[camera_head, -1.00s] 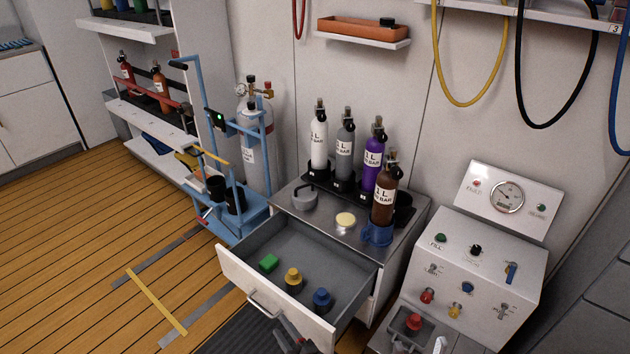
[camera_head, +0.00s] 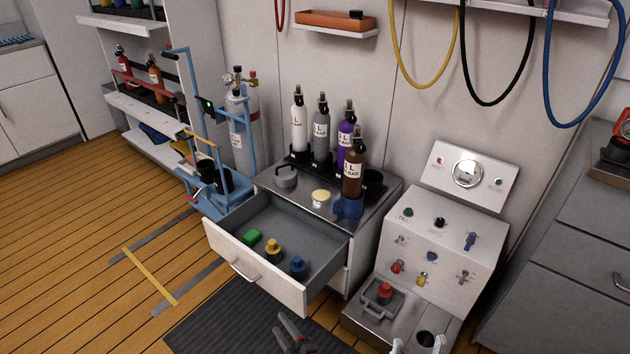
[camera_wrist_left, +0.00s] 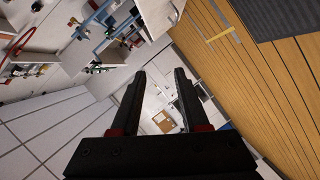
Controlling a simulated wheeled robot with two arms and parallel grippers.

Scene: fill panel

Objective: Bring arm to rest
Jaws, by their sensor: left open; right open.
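My left gripper (camera_head: 291,336) shows at the bottom edge of the head view, in front of the open drawer and above the dark floor mat. In the left wrist view its two dark fingers (camera_wrist_left: 159,74) are spread with nothing between them. My right gripper (camera_head: 419,346) shows only as pale fingertips at the bottom edge of the head view, in front of the fill panel's base. It is open, and no held object is visible. Most of both arms is out of view.
The open drawer (camera_head: 255,273) juts out, holding green, yellow and blue pieces. Several bottles, including a brown one (camera_head: 353,172), stand on the cabinet. The fill panel (camera_head: 440,235) is at right. A blue trolley (camera_head: 222,190) stands left. Wooden floor (camera_head: 70,220) is clear.

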